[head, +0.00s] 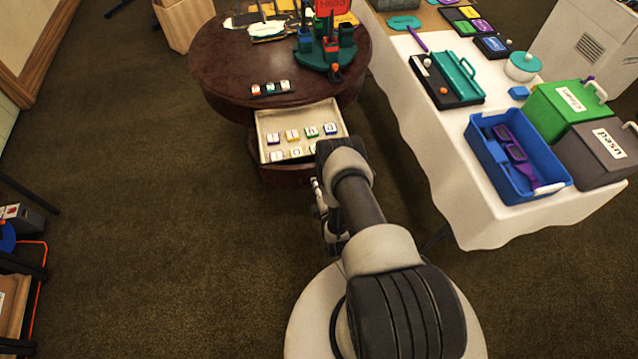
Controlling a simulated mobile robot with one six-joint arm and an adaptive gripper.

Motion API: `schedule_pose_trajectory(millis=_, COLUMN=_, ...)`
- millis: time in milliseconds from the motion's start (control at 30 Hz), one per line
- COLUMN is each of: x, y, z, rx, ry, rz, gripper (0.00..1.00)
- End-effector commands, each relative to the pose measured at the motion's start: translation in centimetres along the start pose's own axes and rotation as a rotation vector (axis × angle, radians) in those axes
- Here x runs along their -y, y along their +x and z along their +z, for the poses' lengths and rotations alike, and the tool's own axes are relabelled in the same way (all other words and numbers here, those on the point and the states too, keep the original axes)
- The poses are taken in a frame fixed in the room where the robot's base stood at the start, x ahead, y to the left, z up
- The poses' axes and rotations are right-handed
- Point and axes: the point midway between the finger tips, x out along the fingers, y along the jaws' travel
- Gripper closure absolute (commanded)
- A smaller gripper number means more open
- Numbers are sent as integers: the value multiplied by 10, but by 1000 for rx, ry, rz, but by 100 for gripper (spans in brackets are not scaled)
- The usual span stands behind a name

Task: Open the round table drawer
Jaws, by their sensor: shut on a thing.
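The round table (225,62) is dark reddish-brown wood and stands at the top centre of the head view. Its drawer (262,128) is pulled out toward me, showing a pale interior with several small lettered tiles in it. The drawer's front is seen from above, and its right part is hidden behind my arm. My gripper (318,192) is at the drawer's front, partly covered by my wrist. It is shut on the drawer handle, though the fingertips and the handle itself are mostly hidden.
Three lettered blocks (270,88) and a teal stand (326,54) with holders sit on the tabletop. A white-clothed table (440,165) with a blue tray (487,165) and green box (562,108) is close on the right. Carpet (150,210) is clear on the left.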

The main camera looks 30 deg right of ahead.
Motion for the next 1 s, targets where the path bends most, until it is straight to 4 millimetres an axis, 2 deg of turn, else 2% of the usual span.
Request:
schedule_pose_trajectory(millis=200, x=-2, y=1, z=0, rx=1, ry=0, rz=7, gripper=100)
schedule_pose_trajectory(millis=233, x=-3, y=1, z=0, rx=1, ry=0, rz=7, gripper=91)
schedule_pose_trajectory(millis=367, x=-2, y=1, z=0, rx=1, ry=0, rz=5, gripper=82)
schedule_pose_trajectory(millis=667, x=-1, y=-1, z=0, rx=0, ry=0, rz=2, gripper=82)
schedule_pose_trajectory(millis=767, x=0, y=-8, z=0, rx=0, ry=0, rz=-1, gripper=82)
schedule_pose_trajectory(millis=1000, x=0, y=-48, z=0, rx=1, ry=-1, rz=-1, gripper=82)
